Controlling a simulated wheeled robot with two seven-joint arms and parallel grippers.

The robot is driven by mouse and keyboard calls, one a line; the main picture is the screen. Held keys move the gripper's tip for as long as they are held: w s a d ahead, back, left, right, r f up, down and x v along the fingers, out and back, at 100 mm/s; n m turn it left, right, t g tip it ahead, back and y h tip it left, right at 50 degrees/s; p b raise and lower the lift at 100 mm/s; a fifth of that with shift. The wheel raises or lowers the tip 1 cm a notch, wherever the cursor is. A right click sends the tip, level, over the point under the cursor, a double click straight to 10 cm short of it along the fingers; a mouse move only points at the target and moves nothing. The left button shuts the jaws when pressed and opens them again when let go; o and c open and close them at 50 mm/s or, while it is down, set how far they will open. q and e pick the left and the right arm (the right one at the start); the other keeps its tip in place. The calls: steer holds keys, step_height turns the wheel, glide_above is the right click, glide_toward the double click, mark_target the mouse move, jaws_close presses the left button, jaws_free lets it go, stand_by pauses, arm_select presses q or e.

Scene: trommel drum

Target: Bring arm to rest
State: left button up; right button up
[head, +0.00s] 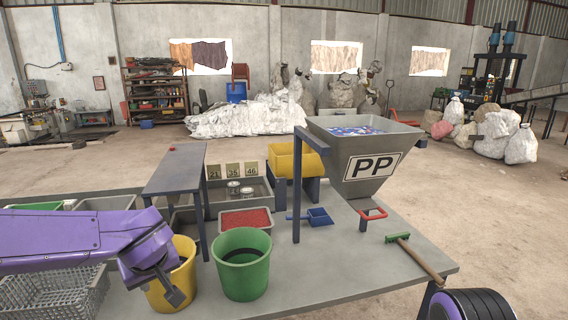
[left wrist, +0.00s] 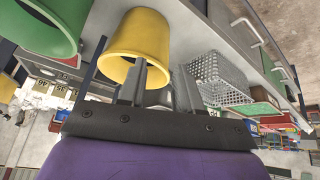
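My left arm, purple, comes in from the left in the head view. Its gripper (head: 174,290) hangs in front of the yellow bucket (head: 184,262), close to it; I cannot tell whether they touch. The yellow bucket (left wrist: 150,40) shows just beyond the fingertips. My right gripper is out of view.
A green bucket (head: 242,277), a tray of red pellets (head: 245,219), a blue scoop (head: 318,217) and a green-headed tool (head: 415,259) are on the table (head: 345,270). A grey hopper marked PP (head: 345,178) stands behind. A grey mesh basket (head: 40,298) lies under the arm.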

arm_select(q)
steer(key=s+a+f+n+t+y, duration=0.2)
steer(key=s+a+f, duration=0.1)
steer(key=f, duration=0.7)
steer(key=s+a+f+n+t+y, duration=0.1)
steer(key=s+a+f+n, duration=0.1)
steer(key=f, duration=0.8)
steer(key=s+f+m+g+h, duration=0.1)
steer(key=s+f+m+g, duration=0.1)
steer(key=s+f, duration=0.6)
steer(key=s+d+f+m+g+h, duration=0.1)
steer(key=s+f+m+g+h, duration=0.1)
steer(key=s+f, duration=0.7)
steer(key=s+m, duration=0.1)
steer(key=s, duration=0.6)
steer(key=shift+d, duration=0.15)
steer(key=shift+f, duration=0.1)
